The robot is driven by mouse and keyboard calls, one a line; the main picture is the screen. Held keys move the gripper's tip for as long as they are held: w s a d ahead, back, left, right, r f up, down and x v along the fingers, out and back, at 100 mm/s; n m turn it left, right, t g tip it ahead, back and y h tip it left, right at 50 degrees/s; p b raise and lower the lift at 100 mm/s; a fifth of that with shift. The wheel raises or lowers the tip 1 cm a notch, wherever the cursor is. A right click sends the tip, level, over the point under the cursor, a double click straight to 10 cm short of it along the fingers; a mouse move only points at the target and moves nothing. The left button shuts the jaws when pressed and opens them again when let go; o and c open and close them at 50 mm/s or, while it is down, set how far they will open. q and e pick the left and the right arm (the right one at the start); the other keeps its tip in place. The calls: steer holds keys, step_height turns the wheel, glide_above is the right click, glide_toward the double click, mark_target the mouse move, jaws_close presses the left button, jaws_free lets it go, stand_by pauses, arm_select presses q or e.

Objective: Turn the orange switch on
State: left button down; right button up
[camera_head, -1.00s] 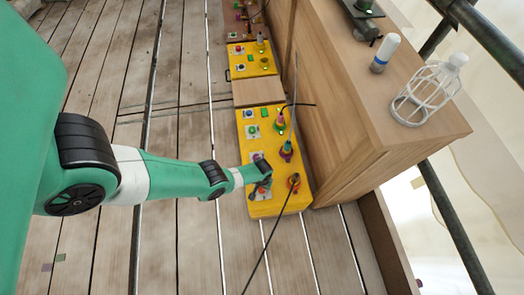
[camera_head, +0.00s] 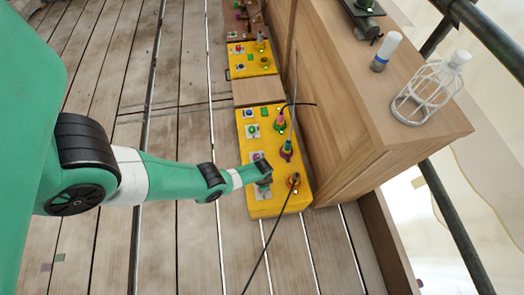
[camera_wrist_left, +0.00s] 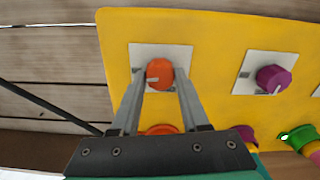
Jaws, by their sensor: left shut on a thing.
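The orange switch (camera_wrist_left: 160,72) is a round knob on a white square plate (camera_wrist_left: 178,53), set in the yellow panel (camera_wrist_left: 220,35). A small grey mark shows on the knob's lower left side in the left wrist view. My left gripper (camera_head: 264,184) is over the near left part of the yellow panel (camera_head: 286,204) in the head view. Its two fingers stand on either side of the orange knob and are shut on it. In the head view the gripper mostly hides the knob. My right gripper is in neither view.
A purple knob (camera_wrist_left: 273,78) on its own white plate sits beside the orange one. Coloured plugs with cables, including an orange socket (camera_head: 293,181), line the panel's right side. A wooden cabinet (camera_head: 350,160) stands close on the right. The plank floor at left is clear.

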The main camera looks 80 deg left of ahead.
arm_select(q)
steer(key=shift+m, duration=0.6)
steer(key=shift+c, duration=2)
jaws_free()
step_height(320, 180, up, 12)
steer(key=p, duration=1.1)
steer(key=shift+f+p, duration=0.25)
steer(key=shift+p, duration=0.1)
